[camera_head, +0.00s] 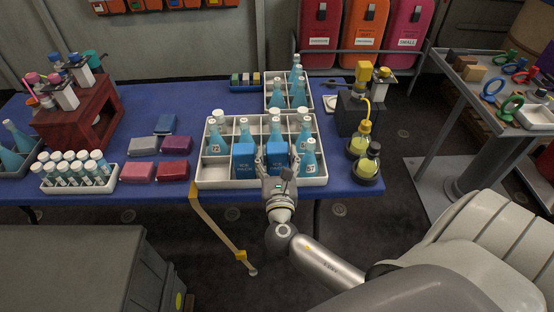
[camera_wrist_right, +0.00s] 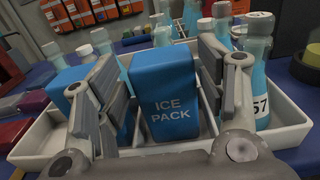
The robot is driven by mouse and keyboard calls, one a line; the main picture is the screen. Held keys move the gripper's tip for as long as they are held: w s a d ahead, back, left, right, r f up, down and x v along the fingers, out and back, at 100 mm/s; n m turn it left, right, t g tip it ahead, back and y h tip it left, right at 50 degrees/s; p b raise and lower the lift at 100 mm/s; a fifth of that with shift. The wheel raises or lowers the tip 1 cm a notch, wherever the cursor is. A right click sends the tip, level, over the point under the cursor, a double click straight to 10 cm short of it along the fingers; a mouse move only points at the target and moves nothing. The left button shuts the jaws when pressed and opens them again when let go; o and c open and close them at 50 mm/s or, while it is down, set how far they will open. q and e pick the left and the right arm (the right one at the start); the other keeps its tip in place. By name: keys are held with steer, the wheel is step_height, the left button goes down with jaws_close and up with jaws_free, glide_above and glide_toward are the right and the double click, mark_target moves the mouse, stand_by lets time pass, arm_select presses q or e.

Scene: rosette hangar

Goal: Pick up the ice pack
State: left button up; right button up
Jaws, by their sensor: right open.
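A blue ice pack (camera_head: 276,152) stands upright in a front compartment of the white divided crate (camera_head: 205,184). It also shows in the right wrist view (camera_wrist_right: 165,98), with "ICE PACK" lettering facing me. My right gripper (camera_head: 278,167) is open at the crate's front edge, with one finger on each side of this pack. In the wrist view, my right gripper's (camera_wrist_right: 160,65) fingers flank the pack and it is not clear whether they touch it. A second blue ice pack (camera_head: 243,163) stands in the compartment to the left. My left gripper is not in view.
A smaller white crate (camera_head: 270,105) of bottles is behind. Yellow-liquid flasks (camera_head: 367,162) stand to the right. Coloured packs (camera_head: 173,170) lie left on the blue table (camera_head: 200,105).

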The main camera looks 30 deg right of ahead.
steer(key=x, duration=0.3)
steer(key=shift+d+f, duration=0.15)
steer(key=shift+c, duration=0.5)
steer(key=c, duration=0.8)
steer(key=shift+c, duration=0.2)
